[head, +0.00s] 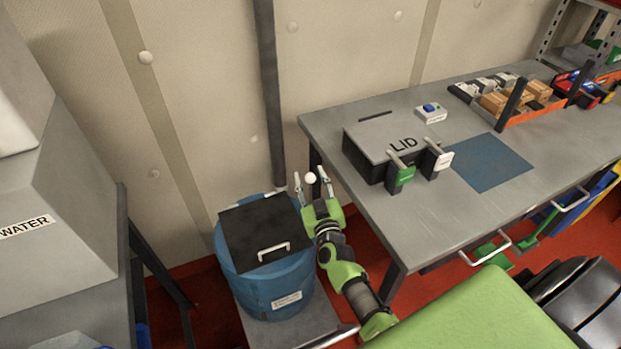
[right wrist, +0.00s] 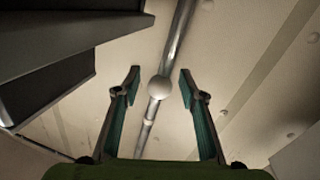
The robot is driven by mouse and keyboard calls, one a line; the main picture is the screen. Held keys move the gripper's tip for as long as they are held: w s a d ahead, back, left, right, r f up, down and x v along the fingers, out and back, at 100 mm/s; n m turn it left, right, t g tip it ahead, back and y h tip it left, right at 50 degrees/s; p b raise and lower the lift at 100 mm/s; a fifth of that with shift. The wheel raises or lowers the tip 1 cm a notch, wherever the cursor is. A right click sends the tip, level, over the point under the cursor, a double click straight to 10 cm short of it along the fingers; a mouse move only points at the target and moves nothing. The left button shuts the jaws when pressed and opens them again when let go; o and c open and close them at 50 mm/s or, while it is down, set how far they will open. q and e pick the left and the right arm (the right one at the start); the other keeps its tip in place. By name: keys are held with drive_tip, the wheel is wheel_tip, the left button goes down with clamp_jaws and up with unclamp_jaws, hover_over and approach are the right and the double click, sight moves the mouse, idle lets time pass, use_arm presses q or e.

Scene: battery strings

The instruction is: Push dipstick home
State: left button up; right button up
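No thing is plainly a dipstick. A small white ball (head: 311,178) shows between the fingertips of my right gripper (head: 312,184) in the head view, beside the blue drum. In the right wrist view the pale ball (right wrist: 159,88) is between the tips of the open right gripper (right wrist: 159,84), with a gap on both sides. I cannot tell whether it is a dipstick's knob, or how far beyond the tips it is; no rod below it is clear. The blue drum (head: 267,286) has a black lid (head: 258,223) with a handle. My left gripper is not in view.
A dark vertical pipe (head: 269,95) runs down the wall behind the drum; it also shows behind the ball in the right wrist view (right wrist: 179,32). A grey workbench (head: 380,236) stands close right of my gripper, bearing a box marked LID (head: 386,134). A grey cabinet (head: 54,257) is at left.

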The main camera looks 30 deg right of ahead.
clamp_jaws()
wheel_tip(320, 180, down, 16)
drive_tip(key=b, duration=1.2)
drive_tip(key=shift+f+b, duration=0.2)
drive_tip(key=shift+b, duration=0.2)
drive_tip(key=shift+s+f, duration=0.1)
unclamp_jaws()
drive_tip(key=shift+s+a, duration=0.1)
drive_tip(key=v, duration=1.1)
drive_tip(key=shift+s, duration=0.35)
